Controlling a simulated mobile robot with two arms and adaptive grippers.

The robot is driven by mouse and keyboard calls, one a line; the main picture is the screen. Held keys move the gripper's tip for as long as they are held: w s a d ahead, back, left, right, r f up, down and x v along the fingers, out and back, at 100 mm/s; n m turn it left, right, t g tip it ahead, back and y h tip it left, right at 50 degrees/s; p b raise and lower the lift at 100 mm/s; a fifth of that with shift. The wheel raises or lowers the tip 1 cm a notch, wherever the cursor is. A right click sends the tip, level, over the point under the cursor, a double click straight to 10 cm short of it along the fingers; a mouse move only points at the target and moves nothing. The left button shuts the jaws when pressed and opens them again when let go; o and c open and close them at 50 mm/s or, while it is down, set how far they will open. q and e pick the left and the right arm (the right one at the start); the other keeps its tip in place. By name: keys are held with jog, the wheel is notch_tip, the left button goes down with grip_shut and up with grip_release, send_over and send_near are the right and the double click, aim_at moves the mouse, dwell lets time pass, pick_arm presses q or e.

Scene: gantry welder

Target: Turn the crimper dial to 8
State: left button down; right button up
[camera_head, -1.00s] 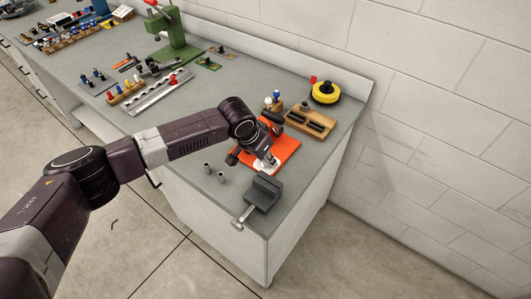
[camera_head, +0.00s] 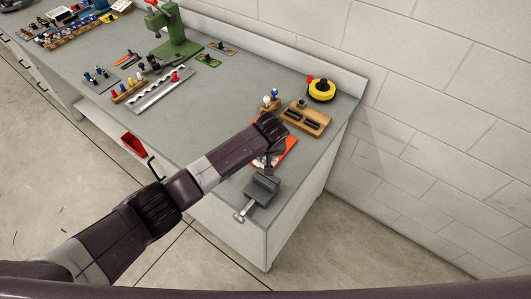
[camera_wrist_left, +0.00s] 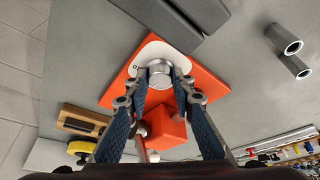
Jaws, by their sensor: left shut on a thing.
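The crimper is an orange base (camera_wrist_left: 205,92) with a white dial plate and an orange block (camera_wrist_left: 164,128) on it. Its silver round dial (camera_wrist_left: 159,70) stands on the white plate (camera_wrist_left: 150,50) in the left wrist view. A small mark shows on the plate left of the dial; the dial's setting is not readable. My left gripper (camera_wrist_left: 160,82) is shut on the dial, one blue finger on each side. In the head view the orange base (camera_head: 289,148) is partly covered by my left arm, and the dial is hard to make out. My right gripper is not in view.
A grey vise (camera_head: 262,190) stands close beside the crimper at the bench corner. A wooden tray (camera_head: 306,118) and a yellow round tool (camera_head: 321,90) lie behind it. Two metal tubes (camera_wrist_left: 284,38) stand nearby. A green press (camera_head: 175,35) is farther left.

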pick_arm(q)
jog(key=shift+n, duration=0.4)
jog(key=c, duration=1.7)
grip_release()
jog(key=shift+o, duration=0.2)
jog(key=shift+r, duration=0.1)
jog(key=v, duration=1.2)
jog(key=shift+d, duration=0.15)
